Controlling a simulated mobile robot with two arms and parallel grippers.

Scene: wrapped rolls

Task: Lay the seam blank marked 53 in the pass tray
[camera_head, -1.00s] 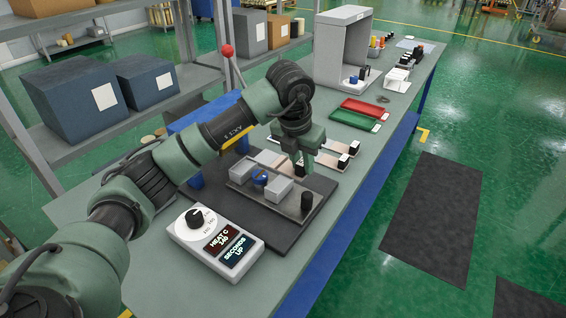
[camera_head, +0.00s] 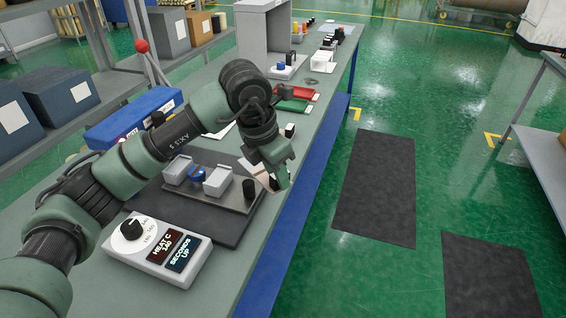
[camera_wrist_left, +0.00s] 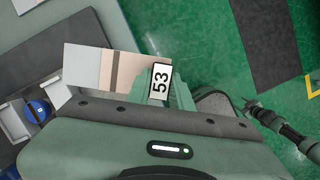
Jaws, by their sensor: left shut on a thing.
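My left gripper (camera_head: 279,178) is shut on the seam blank marked 53, near the bench's front edge, right of the dark fixture. In the left wrist view the blank (camera_wrist_left: 108,70) is a flat pale plate with tan and brown bands. Its white 53 label (camera_wrist_left: 159,82) shows at the fingers (camera_wrist_left: 168,92). The head view shows only part of the blank beside the fingers. A green tray (camera_head: 291,105) and a red tray (camera_head: 301,93) lie farther along the bench, partly behind my left arm. Which is the pass tray I cannot read. My right gripper cannot be made out clearly; an arm shows at the left wrist view's right edge.
The fixture (camera_head: 213,192) with grey blocks, a blue knob and a black post sits on a dark mat. A heat and seconds control box (camera_head: 157,249) stands in front. A grey open booth (camera_head: 264,33) stands beyond the trays. Green floor lies right of the bench.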

